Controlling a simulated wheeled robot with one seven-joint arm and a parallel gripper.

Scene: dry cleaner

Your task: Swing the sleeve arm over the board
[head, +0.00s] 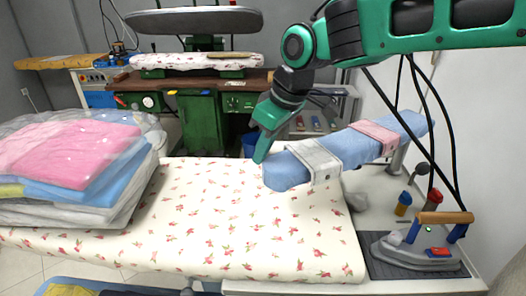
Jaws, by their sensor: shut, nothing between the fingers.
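The sleeve arm (345,150) is a long, narrow padded form in light blue, with a pale grey band and a pink band around it. It slants from the upper right to a rounded near end at the middle of the picture. That near end overlaps the right part of the board (240,215), which has a white cover with red flowers. My gripper (261,158) is shut and points down at the left side of the sleeve arm's near end. I cannot tell whether it touches the pad.
Bagged folded clothes (75,165) are piled on the board's left. An iron (425,245) with a wooden handle rests on a dark mat at the right, with cables hanging above. A green pressing machine (200,115) stands behind.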

